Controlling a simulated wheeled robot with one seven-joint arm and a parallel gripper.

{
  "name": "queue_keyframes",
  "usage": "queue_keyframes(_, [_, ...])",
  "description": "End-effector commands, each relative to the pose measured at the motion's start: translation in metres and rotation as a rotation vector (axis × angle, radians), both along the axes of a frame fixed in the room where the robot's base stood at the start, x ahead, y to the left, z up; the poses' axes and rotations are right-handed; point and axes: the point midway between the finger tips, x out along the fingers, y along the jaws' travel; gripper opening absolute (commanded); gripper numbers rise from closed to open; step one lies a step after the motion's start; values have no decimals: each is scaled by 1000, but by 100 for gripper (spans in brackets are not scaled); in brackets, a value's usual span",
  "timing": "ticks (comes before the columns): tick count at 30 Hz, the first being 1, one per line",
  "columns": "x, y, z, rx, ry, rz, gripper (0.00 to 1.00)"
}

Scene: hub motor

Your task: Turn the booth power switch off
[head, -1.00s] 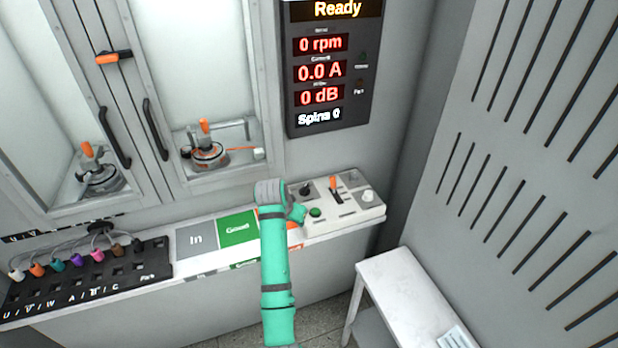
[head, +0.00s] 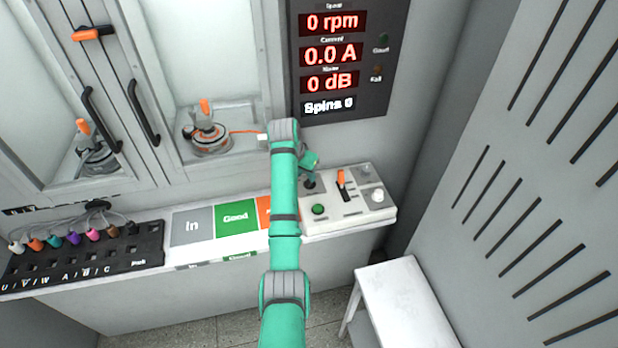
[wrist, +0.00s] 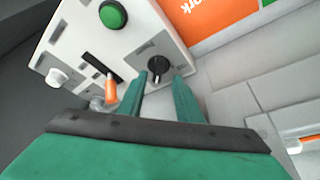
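The control panel (head: 348,212) stands on the right end of the bench. No readable label shows which one is the booth power switch. My gripper (head: 311,166) is over the black knob. In the wrist view my gripper (wrist: 160,90) is open, its two green fingers apart, with the black knob (wrist: 158,68) showing between and just beyond their tips. Contact cannot be told. The orange lever (wrist: 110,90) is left of the fingers.
The display (head: 335,60) above reads 0 rpm, 0.0 A and 0 dB. Left are the In and Good areas (head: 236,218) and a black connector block (head: 85,262). A white stool (head: 405,300) stands at the lower right.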

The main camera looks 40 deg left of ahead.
Motion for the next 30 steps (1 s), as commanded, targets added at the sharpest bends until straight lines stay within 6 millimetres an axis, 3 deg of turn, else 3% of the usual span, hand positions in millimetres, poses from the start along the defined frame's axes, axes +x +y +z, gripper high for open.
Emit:
queue_keyframes(3, [8, -2, -18, 0, 2, -4, 32])
queue_keyframes(9, [17, -3, -34, 0, 0, -6, 32])
queue_keyframes(20, [18, -3, -39, 0, 0, -6, 32])
queue_keyframes(24, [18, -3, -39, 0, 0, -6, 1])
queue_keyframes(30, [18, -3, -39, 1, 0, -4, 0])
